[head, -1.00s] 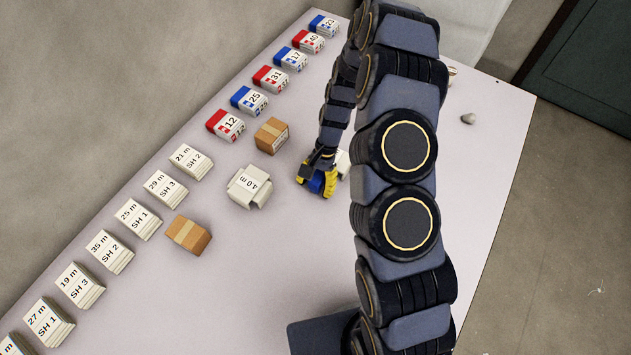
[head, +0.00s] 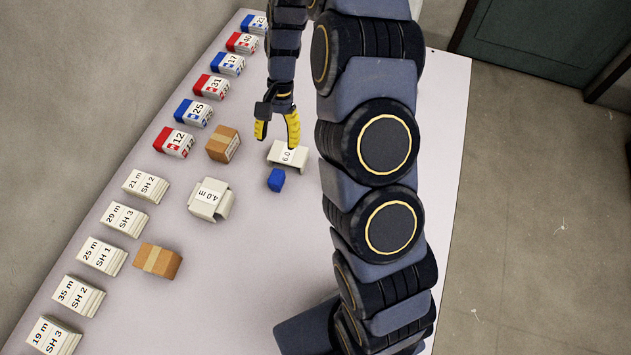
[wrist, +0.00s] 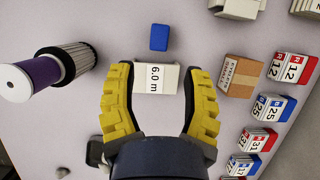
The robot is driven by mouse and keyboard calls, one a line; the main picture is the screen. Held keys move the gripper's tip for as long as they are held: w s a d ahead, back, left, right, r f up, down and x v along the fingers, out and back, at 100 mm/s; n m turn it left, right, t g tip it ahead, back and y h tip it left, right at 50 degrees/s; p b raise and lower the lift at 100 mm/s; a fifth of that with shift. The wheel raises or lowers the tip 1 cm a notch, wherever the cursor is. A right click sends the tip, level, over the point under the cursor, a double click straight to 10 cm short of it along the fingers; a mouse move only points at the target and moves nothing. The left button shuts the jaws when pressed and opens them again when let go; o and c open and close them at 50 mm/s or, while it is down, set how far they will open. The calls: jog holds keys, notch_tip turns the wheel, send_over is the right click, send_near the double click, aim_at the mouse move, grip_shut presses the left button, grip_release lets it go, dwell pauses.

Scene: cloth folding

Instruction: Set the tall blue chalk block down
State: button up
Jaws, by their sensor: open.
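The blue chalk block (head: 276,180) rests on the pale table, just in front of the white "6.0 m" block (head: 302,158). It also shows in the wrist view (wrist: 159,37), beyond my fingertips and touching nothing. I cannot tell for sure whether it stands upright. My gripper (head: 278,137) has its yellow fingers spread wide and empty, behind the blue block and apart from it. In the wrist view my gripper (wrist: 159,69) frames the "6.0 m" block between its fingers; no hold on it shows.
Rows of labelled blocks line the table's left edge. A purple-and-grey cylinder (wrist: 45,75) shows left in the wrist view. Bare table lies in front of the blue block.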

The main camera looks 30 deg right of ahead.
jog(key=s+a+r+n, duration=0.3)
jog(key=s+r, duration=0.2)
jog(key=r, duration=0.4)
jog(key=s+r+n+h, duration=0.1)
jog(key=s+r, duration=0.3)
jog(key=s, duration=0.5)
jog(key=s+d+r+n+t+h, duration=0.1)
jog(key=s+r+n, duration=0.3)
jog(key=s, duration=0.6)
jog(key=shift+s+r+n+h, duration=0.3)
jog(key=shift+h, duration=0.3)
jog(key=shift+o, duration=1.3)
jog(key=shift+s+d, duration=0.1)
jog(key=shift+s, duration=0.4)
jog(key=shift+w+f, duration=0.1)
